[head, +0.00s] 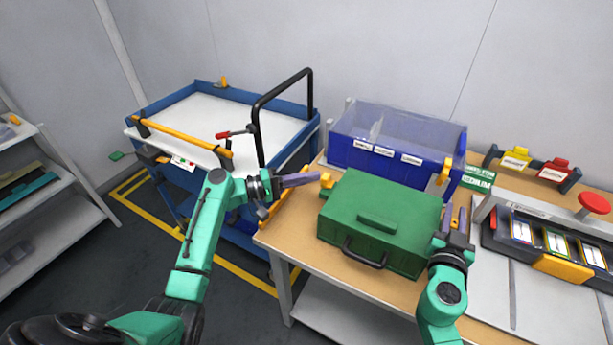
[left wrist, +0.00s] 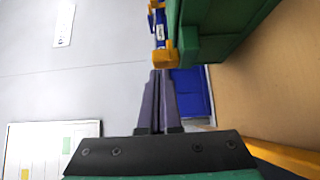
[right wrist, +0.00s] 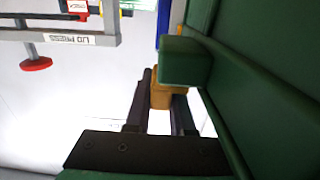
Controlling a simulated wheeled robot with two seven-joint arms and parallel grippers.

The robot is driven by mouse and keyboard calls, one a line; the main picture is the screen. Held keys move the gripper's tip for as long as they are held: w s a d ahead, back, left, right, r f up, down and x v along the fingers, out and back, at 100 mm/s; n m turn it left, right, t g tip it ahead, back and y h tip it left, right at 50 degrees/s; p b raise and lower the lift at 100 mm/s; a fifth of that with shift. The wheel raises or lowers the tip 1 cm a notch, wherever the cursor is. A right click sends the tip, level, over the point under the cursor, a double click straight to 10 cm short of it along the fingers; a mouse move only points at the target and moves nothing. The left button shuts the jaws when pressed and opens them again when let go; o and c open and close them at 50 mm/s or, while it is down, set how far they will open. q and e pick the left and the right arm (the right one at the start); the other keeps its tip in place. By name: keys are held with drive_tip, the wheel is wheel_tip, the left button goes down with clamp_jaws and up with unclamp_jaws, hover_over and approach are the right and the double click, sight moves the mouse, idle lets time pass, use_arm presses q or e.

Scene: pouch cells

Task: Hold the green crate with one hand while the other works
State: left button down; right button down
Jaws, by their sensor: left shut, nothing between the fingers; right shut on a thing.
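The green crate (head: 382,218), closed with a lid grip on top and a black front handle, sits on the wooden table. A yellow-orange fitting (head: 327,181) is at its left end. My left gripper (head: 317,178) is shut and empty, its tips just short of that fitting, which also shows in the left wrist view (left wrist: 159,58). My right gripper (head: 457,212) is at the crate's right end. In the right wrist view its fingers are shut on a yellow-orange fitting (right wrist: 161,95) beside the crate's green wall (right wrist: 265,110).
A blue clear-walled bin (head: 385,160) stands close behind the crate. A blue cart (head: 205,100) with a black hoop handle is left of the table (head: 283,235). At right are a red button (head: 594,203) and a tray of cells (head: 540,245).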

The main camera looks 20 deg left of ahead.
use_arm(q)
drive_tip(key=shift+s+d, duration=0.2)
drive_tip(key=shift+d, duration=0.9)
drive_tip(key=shift+a, duration=0.1)
drive_tip(key=w+a+v, duration=0.1)
drive_tip(key=w+v, duration=0.1)
drive_tip(key=v, duration=1)
drive_tip(key=shift+a, duration=0.65)
drive_tip(key=shift+s, duration=0.1)
use_arm(e)
drive_tip(key=c, duration=0.7)
unclamp_jaws()
drive_tip(key=shift+s, duration=0.1)
